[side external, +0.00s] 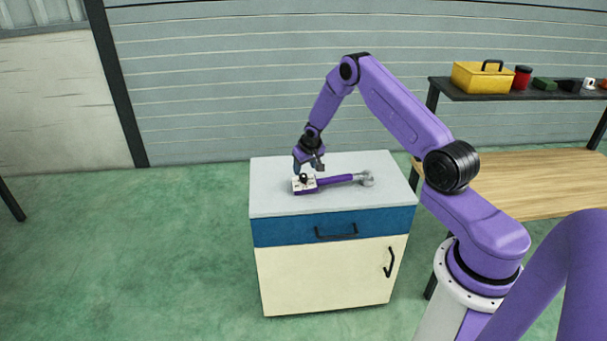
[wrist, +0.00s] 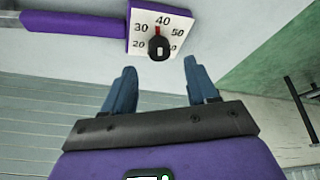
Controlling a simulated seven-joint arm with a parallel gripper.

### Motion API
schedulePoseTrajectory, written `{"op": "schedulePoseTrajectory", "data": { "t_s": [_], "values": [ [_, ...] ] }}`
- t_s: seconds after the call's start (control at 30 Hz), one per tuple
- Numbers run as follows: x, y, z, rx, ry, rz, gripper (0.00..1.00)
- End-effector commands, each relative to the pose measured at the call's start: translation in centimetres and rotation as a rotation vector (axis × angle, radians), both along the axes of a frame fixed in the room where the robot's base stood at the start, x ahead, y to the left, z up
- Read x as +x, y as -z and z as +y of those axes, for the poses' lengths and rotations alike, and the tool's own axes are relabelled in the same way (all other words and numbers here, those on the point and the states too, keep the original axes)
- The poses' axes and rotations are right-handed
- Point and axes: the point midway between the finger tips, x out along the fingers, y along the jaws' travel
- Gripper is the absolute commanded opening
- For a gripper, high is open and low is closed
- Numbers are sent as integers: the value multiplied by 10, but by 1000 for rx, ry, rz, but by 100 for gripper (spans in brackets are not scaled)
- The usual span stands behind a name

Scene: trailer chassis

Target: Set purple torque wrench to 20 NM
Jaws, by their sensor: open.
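The purple torque wrench (side external: 336,180) lies on top of the white cabinet, its metal head (side external: 367,178) to the right. Its white dial plate (side external: 298,185) is at the left end. In the wrist view the plate (wrist: 141,20) shows 20, 30, 40 and 50, with one more number partly hidden by the knob. The black dial knob (wrist: 159,48) has a red pointer (wrist: 157,31) aimed near 40. My gripper (wrist: 160,68) is open, with its two blue fingers apart on either side below the knob. In the side view my gripper (side external: 299,169) hangs just above the dial end.
The cabinet top (side external: 280,203) is otherwise clear. A blue drawer (side external: 285,231) is under it. To the right stand a wooden bench (side external: 520,185) and a dark shelf (side external: 480,95) with a yellow toolbox (side external: 482,78) and a red can (side external: 522,78).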

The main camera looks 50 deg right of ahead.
Motion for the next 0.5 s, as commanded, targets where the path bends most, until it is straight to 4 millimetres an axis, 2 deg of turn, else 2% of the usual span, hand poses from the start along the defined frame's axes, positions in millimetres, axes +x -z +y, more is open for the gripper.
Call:
{"op": "schedulePoseTrajectory", "data": {
  "t_s": [0.2,0.5],
  "values": [
    [9,28,-7,0,1,0,58],
    [16,46,-11,1,2,0,58]
  ]
}}
